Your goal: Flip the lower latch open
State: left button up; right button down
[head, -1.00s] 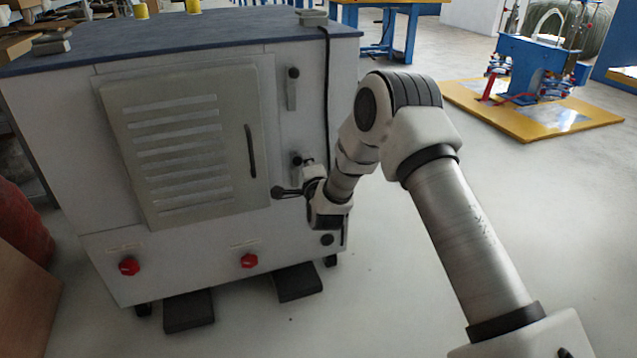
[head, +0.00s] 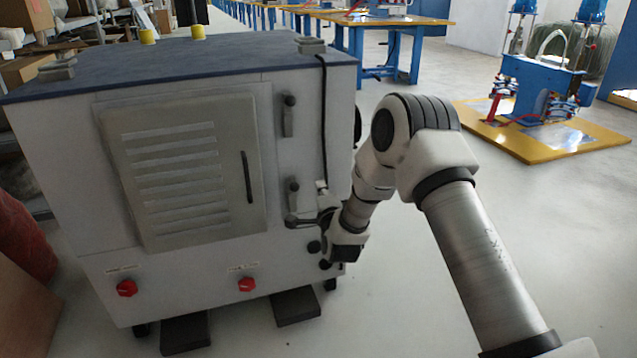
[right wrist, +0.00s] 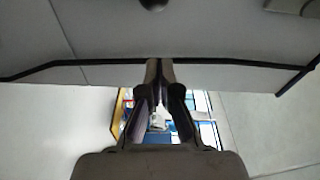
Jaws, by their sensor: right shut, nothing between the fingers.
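The lower latch (head: 293,200) is a grey plate with a dark round knob at its top, on the cabinet front right of the louvred door. It looks upright, with the knob up. My right gripper (head: 290,221) is shut and empty, just below the latch plate, with its fingers pointing left. I cannot tell whether it touches the plate. In the right wrist view the closed fingers (right wrist: 160,64) lie before the pale cabinet, and a dark knob (right wrist: 152,4) is cut by the top edge. My left gripper is not in view.
The upper latch (head: 289,116) is above on the same cabinet (head: 90,215). The louvred door (head: 182,175) has a dark handle. Two red knobs, one of them here (head: 246,285), sit below it. A black cable (head: 322,120) runs down the right side. Open floor lies to the right.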

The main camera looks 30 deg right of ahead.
jog(key=p+v, duration=0.1)
jog(key=v, duration=0.5)
jog(key=shift+a, duration=0.15)
jog(key=s+a+f+n+g+y, duration=0.2)
jog(key=s+a+f, duration=0.15)
jog(key=f, duration=0.35)
jog(key=s+a+f+n+g+y, duration=0.1)
jog(key=s+a+f+n+g, duration=0.15)
jog(key=s+f, duration=0.35)
jog(key=s+a+f+n+g+y, duration=0.2)
jog(key=s+a+f, duration=0.15)
jog(key=f, duration=0.45)
jog(key=s+a+f+n+g+y, duration=0.15)
jog(key=s+n+g, duration=0.3)
jog(key=s, duration=0.45)
jog(key=s+a+f+n+g, duration=0.25)
jog(key=s+n, duration=0.25)
jog(key=s, duration=0.3)
jog(key=s+a+f+n+g+y, duration=0.1)
jog(key=s+f+n+g, duration=0.3)
jog(key=s, duration=0.5)
notch_tip(320, 180, up, 35)
jog(key=p, duration=3.5)
jog(key=shift+w+r+n+t+h, duration=0.25)
jog(key=shift+w+n+t+h, duration=0.1)
jog(key=shift+w+n, duration=0.05)
